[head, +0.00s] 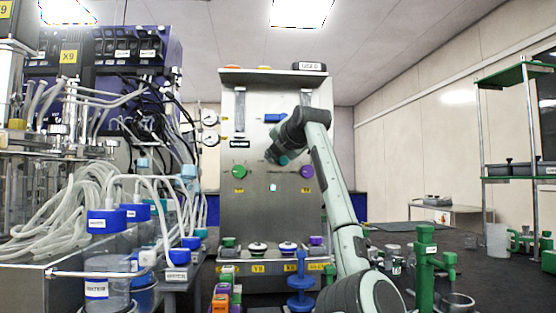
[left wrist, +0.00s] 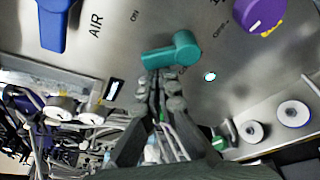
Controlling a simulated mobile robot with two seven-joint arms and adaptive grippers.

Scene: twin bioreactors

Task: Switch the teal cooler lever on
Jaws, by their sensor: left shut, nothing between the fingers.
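The teal cooler lever (left wrist: 172,50) is on the steel panel, its round hub at the right and its handle pointing left in the left wrist view. An "ON" mark is on the panel above and left of the handle. In the head view the lever (head: 284,160) is small and partly covered by my gripper. My left gripper (left wrist: 160,80) is shut and empty, its fingertips right at the lower edge of the handle; I cannot tell whether they touch. It also shows in front of the panel in the head view (head: 273,156). My right gripper is not in view.
A blue lever (left wrist: 54,22) marked "AIR" and a purple knob (left wrist: 264,14) flank the teal lever. A green knob (head: 239,171) is on the panel's left. Bottles with tubing (head: 107,270) crowd the left; a green stand (head: 426,265) is at right.

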